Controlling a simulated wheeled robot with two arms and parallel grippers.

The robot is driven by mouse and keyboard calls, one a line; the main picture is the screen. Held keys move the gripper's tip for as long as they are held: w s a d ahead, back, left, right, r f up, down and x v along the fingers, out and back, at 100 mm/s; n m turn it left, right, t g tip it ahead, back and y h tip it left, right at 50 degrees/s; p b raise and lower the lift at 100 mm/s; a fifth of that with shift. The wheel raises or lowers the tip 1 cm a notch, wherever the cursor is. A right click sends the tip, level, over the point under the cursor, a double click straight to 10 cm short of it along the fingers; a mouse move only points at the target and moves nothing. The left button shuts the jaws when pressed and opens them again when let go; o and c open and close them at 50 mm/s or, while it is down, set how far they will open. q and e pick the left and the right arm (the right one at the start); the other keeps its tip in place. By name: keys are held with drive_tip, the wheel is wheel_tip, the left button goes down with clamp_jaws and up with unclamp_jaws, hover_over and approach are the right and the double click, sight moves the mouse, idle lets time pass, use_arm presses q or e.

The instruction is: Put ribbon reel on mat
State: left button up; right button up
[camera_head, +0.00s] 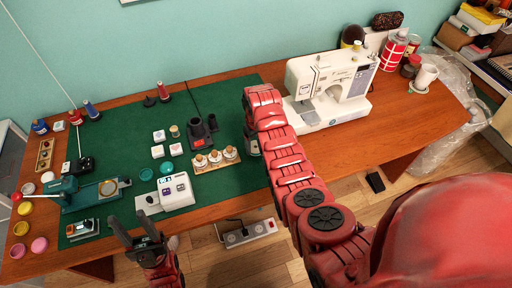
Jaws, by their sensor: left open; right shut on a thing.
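The green mat (120,130) covers the left and middle of the wooden table. My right arm reaches from the bottom right to the mat's right edge. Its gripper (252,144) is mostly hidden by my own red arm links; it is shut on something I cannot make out. My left gripper (138,238) is open and empty in front of the table's near edge, below the white label device (177,191). I cannot identify the ribbon reel for sure. Several small coloured round items, such as a pink one (39,245), lie left of the mat.
On the mat stand a wooden rack with white-topped items (216,160), a dark holder (202,132), a red spool (163,92) and a teal press (90,194). A white sewing machine (332,90) stands right of my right arm. The mat's upper middle has free room.

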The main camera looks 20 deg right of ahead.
wheel_tip(320, 180, down, 2)
drive_tip(key=shift+s+f+p, duration=0.1)
drive_tip(key=shift+p, duration=0.2)
drive_tip(key=shift+f, duration=0.2)
drive_tip(key=o, duration=1.3)
